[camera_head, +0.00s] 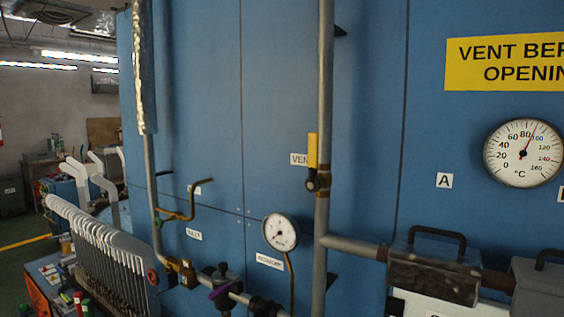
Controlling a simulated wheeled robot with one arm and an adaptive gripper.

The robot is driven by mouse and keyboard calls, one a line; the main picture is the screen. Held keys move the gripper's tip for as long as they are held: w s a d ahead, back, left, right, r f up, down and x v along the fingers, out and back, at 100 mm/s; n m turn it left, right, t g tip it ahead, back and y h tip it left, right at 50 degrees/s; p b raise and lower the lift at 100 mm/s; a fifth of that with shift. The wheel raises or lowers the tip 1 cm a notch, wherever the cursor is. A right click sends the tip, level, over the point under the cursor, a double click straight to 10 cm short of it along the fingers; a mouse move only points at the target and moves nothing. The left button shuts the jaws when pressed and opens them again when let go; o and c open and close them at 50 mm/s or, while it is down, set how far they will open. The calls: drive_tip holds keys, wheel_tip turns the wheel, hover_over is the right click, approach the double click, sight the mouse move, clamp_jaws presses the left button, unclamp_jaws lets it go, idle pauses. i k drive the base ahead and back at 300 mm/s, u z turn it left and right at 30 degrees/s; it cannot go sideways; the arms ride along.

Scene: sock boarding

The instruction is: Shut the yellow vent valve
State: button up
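The yellow vent valve handle (312,150) stands upright beside the grey vertical pipe (324,85), in line with it. Its dark valve body (318,182) joins the pipe at the handle's lower end. A white label (299,159) starting "VEN" sits just left of the handle and is partly covered by it. My gripper is not in view.
A horizontal pipe (350,245) leads right to a dark box with a handle (434,274). Gauges (280,232) and (523,153) are on the blue panel (365,130). A rack of white-topped forms (100,240) stands left.

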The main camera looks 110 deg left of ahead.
sight(312, 184)
drive_tip(key=u, duration=3.5)
drive_tip(key=k, duration=0.65)
drive_tip(key=u, duration=0.4)
drive_tip(key=i, duration=0.55)
drive_tip(key=u, duration=0.8)
drive_tip(key=i, duration=0.65)
drive_tip(key=u, duration=0.2)
